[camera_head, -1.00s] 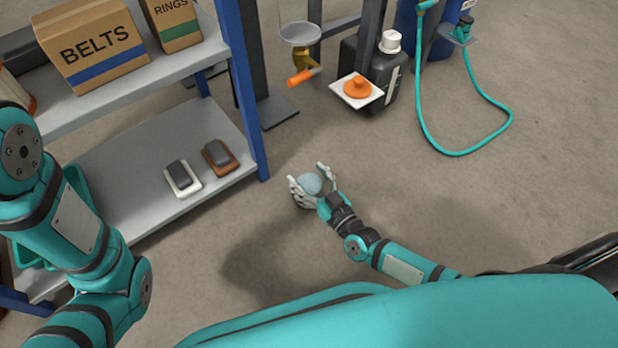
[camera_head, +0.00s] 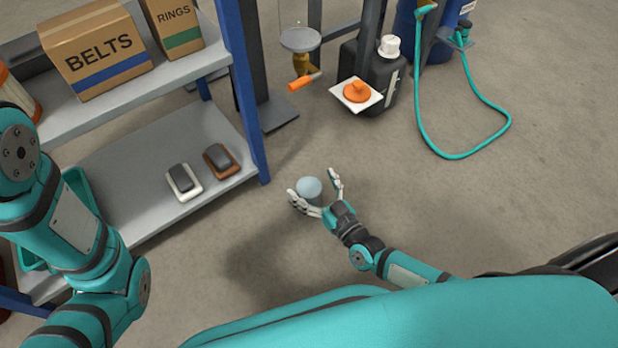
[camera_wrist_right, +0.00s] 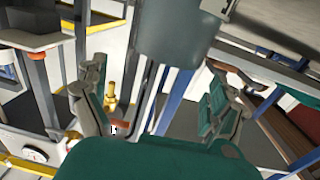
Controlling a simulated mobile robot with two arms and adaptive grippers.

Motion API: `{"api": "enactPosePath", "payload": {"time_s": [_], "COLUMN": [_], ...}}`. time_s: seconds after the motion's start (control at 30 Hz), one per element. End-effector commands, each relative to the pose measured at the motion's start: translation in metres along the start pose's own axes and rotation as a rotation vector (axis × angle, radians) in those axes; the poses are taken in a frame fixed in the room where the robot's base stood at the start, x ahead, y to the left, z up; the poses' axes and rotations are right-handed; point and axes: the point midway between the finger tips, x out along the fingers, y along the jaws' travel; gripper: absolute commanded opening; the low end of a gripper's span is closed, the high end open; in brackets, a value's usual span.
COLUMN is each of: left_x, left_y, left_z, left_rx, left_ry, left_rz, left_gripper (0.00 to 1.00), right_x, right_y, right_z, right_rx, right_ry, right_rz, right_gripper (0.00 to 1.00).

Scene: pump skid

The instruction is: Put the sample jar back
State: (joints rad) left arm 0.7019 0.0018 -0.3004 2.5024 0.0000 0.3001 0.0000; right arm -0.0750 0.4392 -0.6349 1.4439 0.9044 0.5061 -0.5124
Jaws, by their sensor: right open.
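A pale blue-grey rounded thing (camera_head: 309,187), which looks like the sample jar, sits between the spread fingers of my right gripper (camera_head: 313,182). The gripper is open, with a gap visible beside the jar. In the right wrist view a grey-blue cylinder (camera_wrist_right: 175,32) shows beyond the palm, between the two open fingers (camera_wrist_right: 160,95). What the jar rests on cannot be seen. My left arm shows at the left edge, but its gripper is out of view.
A shelf rack (camera_head: 200,130) stands left, with BELTS (camera_head: 98,50) and RINGS (camera_head: 174,25) boxes and two small dark blocks. Behind the gripper are an orange-handled brass fitting (camera_head: 305,78), a white plate (camera_head: 372,100) with an orange piece, a black canister (camera_head: 385,75) and a teal hose (camera_head: 450,156).

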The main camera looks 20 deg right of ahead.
Motion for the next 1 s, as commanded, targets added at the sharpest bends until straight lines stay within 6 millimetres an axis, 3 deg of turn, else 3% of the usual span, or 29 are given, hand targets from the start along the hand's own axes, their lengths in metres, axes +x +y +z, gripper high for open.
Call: {"api": "enactPosePath", "payload": {"time_s": [0.03,0.3,0.5,0.87,0.97,1.0], "left_x": [0.011,0.035,0.043,0.042,0.042,0.043], "left_y": [-0.002,-0.007,-0.009,-0.009,-0.009,-0.009], "left_z": [0.004,0.013,0.015,0.018,0.018,0.018], "left_rx": [0.000,0.000,0.000,0.000,-0.001,-0.001], "left_ry": [0.000,-0.001,-0.001,-0.005,-0.005,-0.005], "left_rz": [0.000,0.000,-0.001,-0.001,-0.002,-0.002], "left_gripper": [0.96,0.96,0.96,0.96,0.96,0.96], "right_x": [-0.012,-0.070,-0.095,-0.099,-0.083,-0.071], "right_y": [0.000,-0.001,0.000,-0.001,-0.005,-0.009], "right_z": [-0.005,-0.004,-0.002,-0.003,-0.021,-0.035], "right_rx": [0.000,0.001,0.001,0.002,0.011,0.016], "right_ry": [-0.005,-0.005,-0.001,0.005,0.048,0.082], "right_rz": [-0.001,-0.001,-0.001,-0.002,-0.009,-0.016], "right_gripper": [0.96,0.96,0.96,0.96,0.96,0.96]}}
